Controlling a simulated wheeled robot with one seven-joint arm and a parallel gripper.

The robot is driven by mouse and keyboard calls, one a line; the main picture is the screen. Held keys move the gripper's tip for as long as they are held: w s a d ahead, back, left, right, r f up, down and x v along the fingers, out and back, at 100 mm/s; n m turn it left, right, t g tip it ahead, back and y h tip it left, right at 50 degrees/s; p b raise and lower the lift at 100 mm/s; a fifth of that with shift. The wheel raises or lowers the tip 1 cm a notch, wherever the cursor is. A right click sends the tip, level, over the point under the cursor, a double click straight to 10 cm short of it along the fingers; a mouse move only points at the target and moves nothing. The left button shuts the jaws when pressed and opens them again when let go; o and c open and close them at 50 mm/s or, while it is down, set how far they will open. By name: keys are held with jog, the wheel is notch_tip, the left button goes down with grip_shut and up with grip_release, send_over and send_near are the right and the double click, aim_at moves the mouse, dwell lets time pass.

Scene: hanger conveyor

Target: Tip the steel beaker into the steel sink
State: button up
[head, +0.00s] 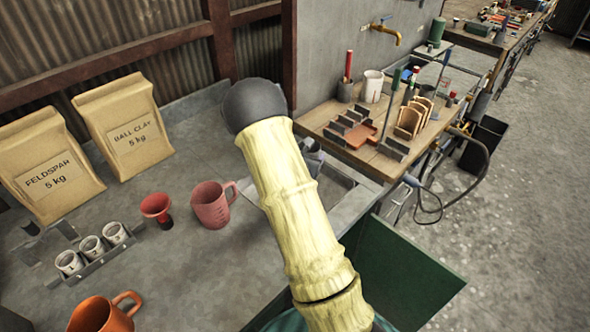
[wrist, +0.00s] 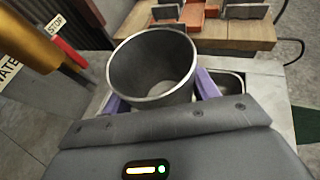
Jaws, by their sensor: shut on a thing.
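The steel beaker (wrist: 150,62) is a wide grey metal cup, seen in the wrist view with its round mouth facing the camera. The steel sink (head: 338,184) is a recess in the grey counter, partly hidden behind my arm in the head view. Part of its rim (wrist: 235,82) shows right of the beaker in the wrist view. My arm hides most of the gripper and beaker in the head view. The beaker's exact tilt cannot be told.
A pink measuring jug (head: 211,205), a red funnel (head: 157,208), an orange mug (head: 104,315) and several small cups (head: 92,248) stand left of my arm. Two paper bags (head: 125,130) stand behind them. A wooden bench (head: 375,160) with tools lies right of the sink, below a brass tap (head: 385,30).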

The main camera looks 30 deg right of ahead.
jog(key=shift+r, duration=1.05)
